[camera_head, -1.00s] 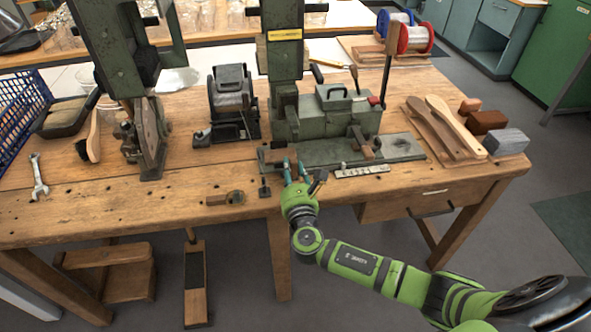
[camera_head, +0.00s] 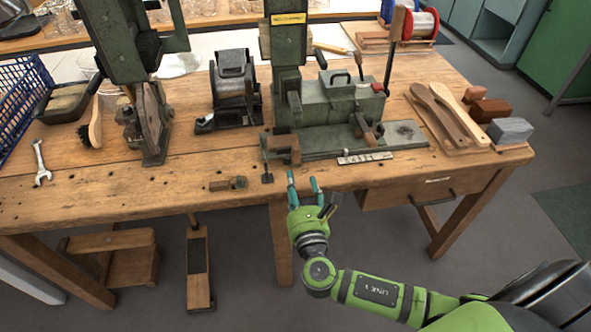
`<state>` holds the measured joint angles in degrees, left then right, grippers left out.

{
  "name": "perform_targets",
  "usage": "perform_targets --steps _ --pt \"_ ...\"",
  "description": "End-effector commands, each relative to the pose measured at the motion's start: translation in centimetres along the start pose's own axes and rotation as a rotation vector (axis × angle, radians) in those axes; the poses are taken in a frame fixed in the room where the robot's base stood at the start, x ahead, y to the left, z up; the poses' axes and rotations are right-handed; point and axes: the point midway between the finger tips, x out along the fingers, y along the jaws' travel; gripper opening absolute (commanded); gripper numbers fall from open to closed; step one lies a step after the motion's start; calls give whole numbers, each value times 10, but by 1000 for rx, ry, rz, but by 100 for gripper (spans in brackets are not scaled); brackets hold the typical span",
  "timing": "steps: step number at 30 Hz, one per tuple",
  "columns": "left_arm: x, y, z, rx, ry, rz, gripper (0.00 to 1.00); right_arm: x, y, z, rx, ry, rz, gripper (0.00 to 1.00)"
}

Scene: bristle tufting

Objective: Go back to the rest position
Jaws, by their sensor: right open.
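My right gripper (camera_head: 304,188) is open and empty at the front edge of the wooden workbench (camera_head: 200,168). Its two teal fingers point away from me, with a gap between them. It is apart from the green tufting machine (camera_head: 340,105), whose base plate lies just beyond the fingers. My green right arm (camera_head: 375,290) reaches in from the lower right. My left gripper does not show.
A second green machine (camera_head: 125,40) stands at the left. A wrench (camera_head: 40,163) and a brush (camera_head: 94,125) lie at the bench's left. Wooden brush blanks (camera_head: 445,112) and blocks (camera_head: 491,110) lie at the right. A drawer (camera_head: 430,186) and stool (camera_head: 110,240) are below.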

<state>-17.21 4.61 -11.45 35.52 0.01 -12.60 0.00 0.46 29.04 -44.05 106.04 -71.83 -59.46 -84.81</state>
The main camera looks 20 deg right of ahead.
Motion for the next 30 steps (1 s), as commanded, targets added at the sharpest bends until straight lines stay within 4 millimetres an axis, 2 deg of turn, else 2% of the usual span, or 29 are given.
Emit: perform_targets --steps 3,6,23,26,29,30 --pt "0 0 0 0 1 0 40 -14 0 0 0 1 1 57" --pt "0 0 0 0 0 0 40 -20 0 0 -1 0 1 57" --pt "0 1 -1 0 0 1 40 -20 0 -2 3 4 0 57" --pt "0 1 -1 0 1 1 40 -18 -4 -20 38 52 -9 57" --pt "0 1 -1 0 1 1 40 -16 -13 -67 138 172 -38 57" --pt "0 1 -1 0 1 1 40 -18 -20 -93 200 239 -61 57"
